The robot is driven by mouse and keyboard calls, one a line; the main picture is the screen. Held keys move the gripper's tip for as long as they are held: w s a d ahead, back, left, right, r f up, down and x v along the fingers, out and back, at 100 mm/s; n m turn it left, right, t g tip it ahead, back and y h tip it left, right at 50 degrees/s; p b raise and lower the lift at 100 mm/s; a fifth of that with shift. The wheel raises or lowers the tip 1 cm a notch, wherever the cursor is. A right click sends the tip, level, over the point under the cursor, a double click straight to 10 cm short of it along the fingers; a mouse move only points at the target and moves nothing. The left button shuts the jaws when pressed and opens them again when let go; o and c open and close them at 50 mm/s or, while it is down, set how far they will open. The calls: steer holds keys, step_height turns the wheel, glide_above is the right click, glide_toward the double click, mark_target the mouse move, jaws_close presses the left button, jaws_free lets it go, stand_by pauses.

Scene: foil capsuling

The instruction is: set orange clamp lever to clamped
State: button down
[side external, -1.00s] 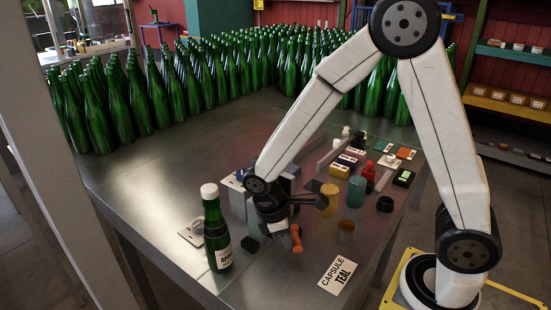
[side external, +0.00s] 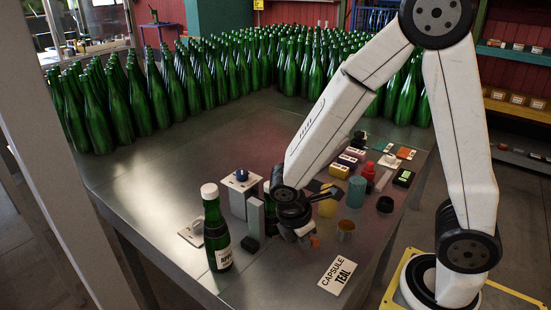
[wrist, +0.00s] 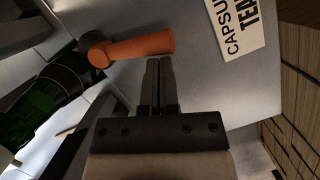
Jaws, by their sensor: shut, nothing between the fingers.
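The orange clamp lever (wrist: 135,47) shows in the wrist view, with its round pivot end at left and its arm reaching right. In the side external view only a small orange part (side external: 314,241) shows beside my gripper (side external: 303,234); the rest is hidden. My gripper's fingers (wrist: 160,62) are shut with nothing between them. Their tips are close beside the free end of the lever; I cannot tell whether they touch it. A dark green bottle (wrist: 38,112) lies left of the lever's pivot in the wrist view.
A green bottle with a white cap (side external: 215,235) stands left of my gripper. A white box with a blue knob (side external: 240,190) and a grey block (side external: 256,215) stand near it. Coloured cylinders stand right, many bottles behind.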

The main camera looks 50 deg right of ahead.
steer(key=shift+s+d, duration=0.4)
steer(key=shift+d, duration=0.25)
steer(key=shift+r, duration=0.15)
stand_by(0.4)
steer(key=s+v, duration=0.1)
steer(key=v, duration=0.8)
steer(key=shift+a+r, duration=0.2)
steer(key=shift+r, duration=0.15)
steer(key=shift+w+f, duration=0.1)
step_height(320, 180, down, 6)
steer(key=w+d+m+t+y, duration=0.1)
steer(key=d+m+t+y, duration=0.1)
steer(key=m, duration=1.1)
steer(key=shift+w+d+r+m+t+y, duration=0.25)
steer(key=shift+t+y, duration=0.35)
steer(key=shift+t, duration=0.3)
